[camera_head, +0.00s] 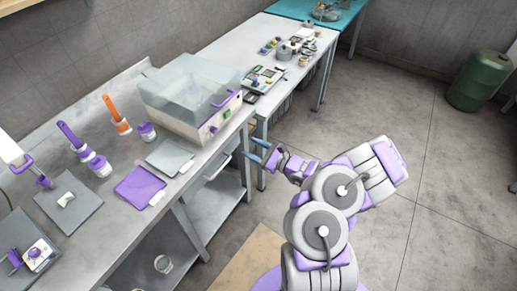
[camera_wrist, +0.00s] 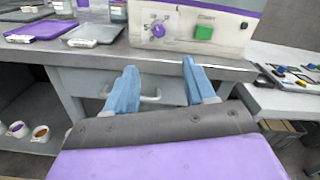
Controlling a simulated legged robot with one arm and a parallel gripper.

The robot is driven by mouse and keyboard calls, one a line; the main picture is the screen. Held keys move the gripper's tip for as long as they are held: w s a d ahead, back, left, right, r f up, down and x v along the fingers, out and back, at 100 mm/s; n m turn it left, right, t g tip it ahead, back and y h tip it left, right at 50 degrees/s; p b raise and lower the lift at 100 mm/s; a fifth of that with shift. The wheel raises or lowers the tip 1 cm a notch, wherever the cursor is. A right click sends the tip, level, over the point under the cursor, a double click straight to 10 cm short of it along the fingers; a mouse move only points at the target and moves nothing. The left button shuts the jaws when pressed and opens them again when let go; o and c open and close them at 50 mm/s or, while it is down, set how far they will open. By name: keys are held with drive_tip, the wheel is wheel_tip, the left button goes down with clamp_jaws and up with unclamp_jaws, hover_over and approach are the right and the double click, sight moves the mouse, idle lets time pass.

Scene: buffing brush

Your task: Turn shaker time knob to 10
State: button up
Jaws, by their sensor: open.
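The shaker (camera_head: 190,100) is a white box with a clear lid and purple trim at the far end of the near metal table. In the wrist view its front panel (camera_wrist: 225,36) faces me. The purple time knob (camera_wrist: 158,30) sits on a marked dial at the panel's left, with a green button (camera_wrist: 204,33) to its right. The dial numbers are too small to read surely. My gripper (camera_head: 258,150) is in front of the table edge, apart from the shaker. Its blue fingers (camera_wrist: 158,80) are open and empty, below the knob and in front of a drawer.
A drawer handle (camera_wrist: 150,97) sticks out below the tabletop. A purple pad (camera_head: 140,187) and a grey pad (camera_head: 169,157) lie left of the shaker. Purple and orange brushes stand behind them. A second table (camera_head: 240,52) with small parts stands beyond. The floor at right is clear up to a green barrel (camera_head: 480,80).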

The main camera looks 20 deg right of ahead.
drive_tip(key=shift+v, duration=0.95)
drive_tip(key=s+a+r+n+g+y, duration=0.3)
drive_tip(key=s+a+r+n+g, duration=0.15)
drive_tip(key=a+r+n, duration=0.4)
drive_tip(key=s+a+r+n+g+y, duration=0.35)
drive_tip(key=a+r+n+g, duration=0.2)
drive_tip(key=a+r, duration=0.45)
drive_tip(key=s+a+r+n+g+h, duration=0.2)
drive_tip(key=s+a+n+g, duration=0.2)
drive_tip(key=s+a+g, duration=0.25)
drive_tip(key=s+d+n+g+h, duration=0.2)
drive_tip(key=s+n+h, duration=0.5)
drive_tip(key=s, duration=0.8)
drive_tip(key=s+d+t+h, duration=0.2)
drive_tip(key=s+d+h, duration=0.6)
drive_tip(key=d, duration=0.4)
drive_tip(key=shift+s+d+r, duration=0.3)
drive_tip(key=shift+s+r, duration=0.05)
drive_tip(key=shift+s, duration=0.25)
